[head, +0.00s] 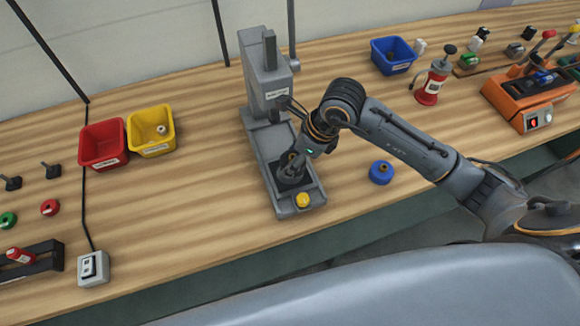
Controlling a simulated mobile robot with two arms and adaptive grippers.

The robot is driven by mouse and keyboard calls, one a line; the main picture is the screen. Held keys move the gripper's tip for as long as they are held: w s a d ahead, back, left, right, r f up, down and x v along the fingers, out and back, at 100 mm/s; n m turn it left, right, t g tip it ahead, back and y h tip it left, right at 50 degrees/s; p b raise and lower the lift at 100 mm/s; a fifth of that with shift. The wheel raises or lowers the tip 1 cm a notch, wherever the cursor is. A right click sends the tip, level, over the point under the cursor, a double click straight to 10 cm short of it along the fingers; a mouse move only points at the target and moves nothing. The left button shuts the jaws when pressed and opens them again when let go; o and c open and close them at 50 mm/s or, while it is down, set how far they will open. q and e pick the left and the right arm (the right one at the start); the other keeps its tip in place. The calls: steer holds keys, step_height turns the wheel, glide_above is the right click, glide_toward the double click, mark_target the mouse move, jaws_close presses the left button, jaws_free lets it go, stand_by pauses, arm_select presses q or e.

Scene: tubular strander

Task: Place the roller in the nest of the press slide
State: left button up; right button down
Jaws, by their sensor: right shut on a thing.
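The grey press (264,80) stands on the bench in the middle of the head view. Its base (267,144) runs forward to a yellow button (302,200). My right gripper (290,176) points down over the dark slide (283,186) near the front of this base. It is shut on the roller, of which little shows between the fingers. The nest is hidden under the gripper, so I cannot tell whether the roller touches it. My left gripper is not in view.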

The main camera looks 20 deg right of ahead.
steer(key=shift+w+a+f, duration=0.15)
steer(key=shift+w+f, duration=0.2)
steer(key=shift+f, duration=0.05)
steer(key=b+x, duration=0.2)
steer(key=shift+s+f, duration=0.1)
steer(key=shift+f, duration=0.6)
steer(key=shift+d+r, duration=0.1)
steer(key=shift+d, duration=0.15)
steer(key=shift+c, duration=2.1)
jaws_free()
steer(key=shift+f, duration=0.2)
